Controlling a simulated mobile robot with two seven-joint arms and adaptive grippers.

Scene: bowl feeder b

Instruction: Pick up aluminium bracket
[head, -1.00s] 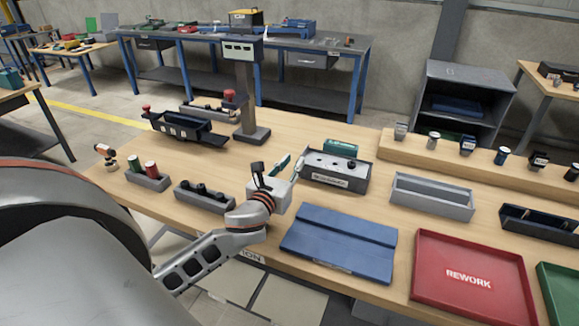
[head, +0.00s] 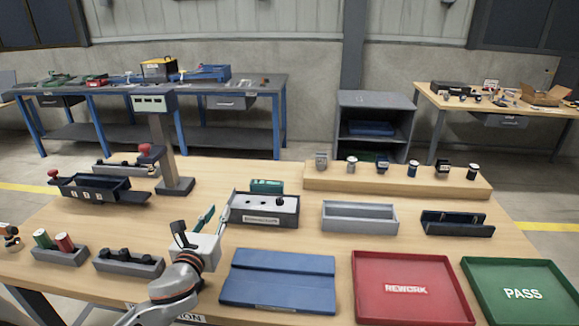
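I cannot clearly pick out an aluminium bracket. A small light-grey part (head: 321,161) at the left end of the wooden riser could be it, but it is too small to tell. My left gripper (head: 220,204) is above the bench, in front of and left of a grey box fixture (head: 264,221). Its two fingers stand apart with nothing seen between them. It is well to the left of and nearer than the riser. My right gripper is out of view.
The wooden riser (head: 400,183) carries several small parts. A grey tray (head: 360,230), dark holder (head: 457,231), blue fixture plate (head: 278,292), red REWORK tray (head: 408,259) and green PASS tray (head: 522,267) fill the right side. A post (head: 164,150) stands at left.

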